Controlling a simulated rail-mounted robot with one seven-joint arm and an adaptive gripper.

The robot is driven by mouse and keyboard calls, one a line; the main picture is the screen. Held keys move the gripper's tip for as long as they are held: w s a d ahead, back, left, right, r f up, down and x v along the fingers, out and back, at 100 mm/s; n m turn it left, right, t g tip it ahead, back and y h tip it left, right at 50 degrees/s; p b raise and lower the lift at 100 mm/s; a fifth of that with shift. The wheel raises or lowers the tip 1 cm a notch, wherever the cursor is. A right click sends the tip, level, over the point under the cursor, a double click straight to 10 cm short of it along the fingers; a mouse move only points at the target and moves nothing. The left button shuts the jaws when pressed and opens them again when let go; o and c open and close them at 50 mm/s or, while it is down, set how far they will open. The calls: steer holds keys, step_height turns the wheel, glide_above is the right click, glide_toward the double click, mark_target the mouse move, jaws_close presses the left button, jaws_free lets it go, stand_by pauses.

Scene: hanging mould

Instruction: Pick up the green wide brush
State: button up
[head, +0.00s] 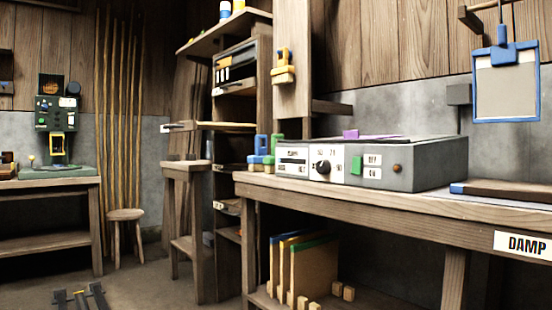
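A small upright green piece (277,147) stands at the left end of the right-hand bench, just behind the corner of the grey control box. It may be the green wide brush, but it is too small and partly hidden to be sure. Upright blue pieces (262,143) stand beside it on the left, with blue, green and yellow blocks at their feet.
The grey control box (400,165) with a knob and green button fills the bench (360,198) right of the green piece. A blue-framed panel (505,85) hangs at right. A shelf tower stands behind left. Boards (310,270) stand below the bench. A stool (125,215) stands at left.

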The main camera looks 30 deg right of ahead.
steer(key=shift+o, duration=0.5)
steer(key=o, duration=0.7)
steer(key=shift+o, duration=0.5)
